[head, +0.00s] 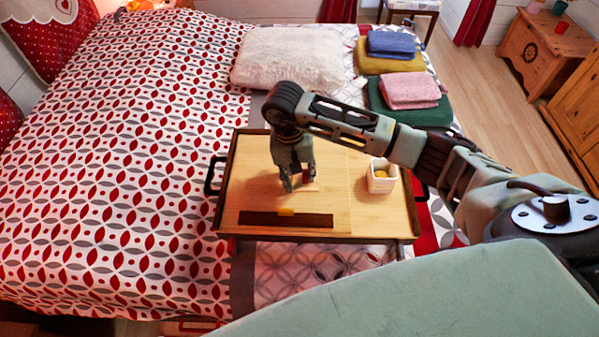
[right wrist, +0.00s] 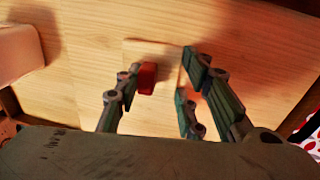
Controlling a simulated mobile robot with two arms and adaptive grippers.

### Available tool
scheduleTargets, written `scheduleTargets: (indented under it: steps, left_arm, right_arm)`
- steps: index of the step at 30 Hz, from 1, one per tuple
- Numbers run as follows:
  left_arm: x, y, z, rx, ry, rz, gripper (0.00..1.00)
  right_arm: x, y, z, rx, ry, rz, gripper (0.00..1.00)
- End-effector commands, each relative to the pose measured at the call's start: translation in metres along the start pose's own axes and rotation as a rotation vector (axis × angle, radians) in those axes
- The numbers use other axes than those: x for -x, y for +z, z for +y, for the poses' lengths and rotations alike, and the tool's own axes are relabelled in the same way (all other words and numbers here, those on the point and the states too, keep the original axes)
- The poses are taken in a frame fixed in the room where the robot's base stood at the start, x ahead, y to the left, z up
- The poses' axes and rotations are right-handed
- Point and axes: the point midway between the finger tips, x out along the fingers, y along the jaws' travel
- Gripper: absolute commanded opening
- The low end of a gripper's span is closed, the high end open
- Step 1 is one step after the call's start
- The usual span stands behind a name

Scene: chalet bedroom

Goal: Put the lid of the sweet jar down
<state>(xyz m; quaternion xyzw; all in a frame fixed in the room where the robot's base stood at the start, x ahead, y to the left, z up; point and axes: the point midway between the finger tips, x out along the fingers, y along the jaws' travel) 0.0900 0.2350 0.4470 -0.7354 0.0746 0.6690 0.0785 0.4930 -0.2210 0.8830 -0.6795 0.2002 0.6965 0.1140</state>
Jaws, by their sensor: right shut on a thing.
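The sweet jar (head: 381,183) is a white square pot, open at the top with yellow contents, on the right part of the wooden tray (head: 335,160). Its pale side also shows at the left of the right wrist view (right wrist: 18,55). The lid (head: 312,186) is a light wooden square with a red knob, which shows between the fingers in the right wrist view (right wrist: 147,78). My right gripper (head: 296,184) points down over the tray, left of the jar, shut on the lid. I cannot tell whether the lid touches the tray. My left gripper is not in view.
A dark strip (head: 255,218) lies along the tray's front with a small yellow thing (head: 287,211) on it. The tray has a raised dark rim and side handles (head: 211,176). A white pillow (head: 285,58) and folded towels (head: 410,90) lie behind on the bed.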

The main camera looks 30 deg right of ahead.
Motion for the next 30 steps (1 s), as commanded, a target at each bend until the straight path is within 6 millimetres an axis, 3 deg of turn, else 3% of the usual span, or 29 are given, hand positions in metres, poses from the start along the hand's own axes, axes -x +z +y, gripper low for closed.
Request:
scheduleTargets:
  steps: [8, 9, 15, 30]
  left_arm:
    - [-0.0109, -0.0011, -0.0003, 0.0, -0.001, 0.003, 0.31]
    - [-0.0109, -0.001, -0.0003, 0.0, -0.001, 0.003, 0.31]
    - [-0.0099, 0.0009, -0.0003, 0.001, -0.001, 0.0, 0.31]
    - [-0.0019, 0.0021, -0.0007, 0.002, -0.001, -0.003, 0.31]
  right_arm:
    - [-0.0104, 0.0004, -0.0003, 0.0, 0.003, -0.001, 0.08]
    - [-0.0107, 0.0006, -0.0003, 0.0, 0.003, -0.001, 0.36]
    - [-0.0118, 0.0023, 0.0006, 0.001, 0.007, -0.006, 0.54]
    - [-0.0037, 0.0024, 0.0012, 0.001, 0.006, -0.007, 0.55]
